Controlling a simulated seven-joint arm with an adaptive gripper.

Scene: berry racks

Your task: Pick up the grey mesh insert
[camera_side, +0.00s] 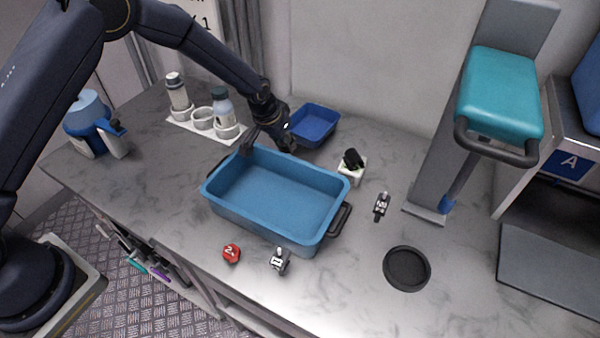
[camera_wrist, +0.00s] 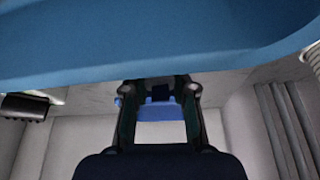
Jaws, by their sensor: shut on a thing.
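My gripper (camera_side: 268,143) is at the back rim of the large blue bin (camera_side: 222,212) in the side view. It appears shut on that rim, though the contact is small and dark. In the wrist view the two dark fingers (camera_wrist: 158,88) stand a little apart, and the bin (camera_wrist: 150,40) fills the top and hides their tips. I cannot make out a grey mesh insert in either view. The bin looks empty and level on the bench.
A small blue tray (camera_side: 331,123) stands behind the bin. Bottles in a white rack (camera_side: 180,124) stand at the back left. A white block with a dark top (camera_side: 349,174), a red piece (camera_side: 231,253), small dark clamps (camera_side: 381,207) and a black dish (camera_side: 425,269) lie around the bin.

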